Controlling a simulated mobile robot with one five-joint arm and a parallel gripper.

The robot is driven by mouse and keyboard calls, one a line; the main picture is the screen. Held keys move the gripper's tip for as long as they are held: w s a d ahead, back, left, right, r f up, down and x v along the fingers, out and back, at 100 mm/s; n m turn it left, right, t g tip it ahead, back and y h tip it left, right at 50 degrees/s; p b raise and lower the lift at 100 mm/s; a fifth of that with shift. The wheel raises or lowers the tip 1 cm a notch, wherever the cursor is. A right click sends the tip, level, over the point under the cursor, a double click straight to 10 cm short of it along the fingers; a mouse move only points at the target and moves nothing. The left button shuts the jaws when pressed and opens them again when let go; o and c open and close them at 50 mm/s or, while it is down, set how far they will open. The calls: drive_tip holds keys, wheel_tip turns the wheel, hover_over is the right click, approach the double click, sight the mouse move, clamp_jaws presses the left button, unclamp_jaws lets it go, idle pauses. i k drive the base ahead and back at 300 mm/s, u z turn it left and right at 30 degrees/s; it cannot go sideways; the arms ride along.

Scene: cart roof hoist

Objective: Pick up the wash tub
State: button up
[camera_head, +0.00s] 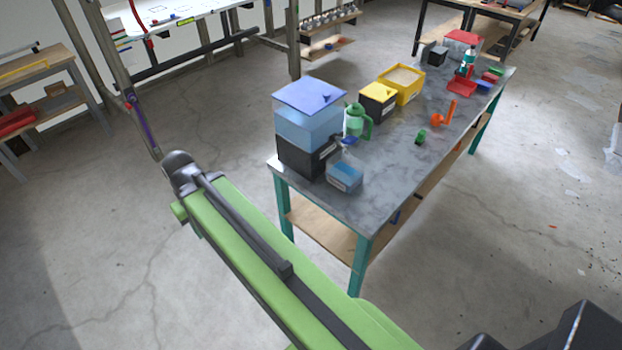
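No thing is clearly a wash tub, and I cannot tell which container that name means. An open yellow tub (406,87) with a tan inside stands toward the back of the grey-topped table (395,160). A small open red tub (461,88) sits farther along the table. My green arm reaches from the bottom of the picture up to a dark joint left of the table. My gripper does not show, so its state is hidden.
A yellow-lidded black box (377,102) is beside the yellow tub. Floor left and right is clear.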

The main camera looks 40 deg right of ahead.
sight(345, 171)
drive_tip(key=u, duration=0.2)
drive_tip(key=k, duration=1.05)
drive_tip(key=z, duration=0.6)
drive_tip(key=i, duration=1)
drive_tip(key=u, duration=0.1)
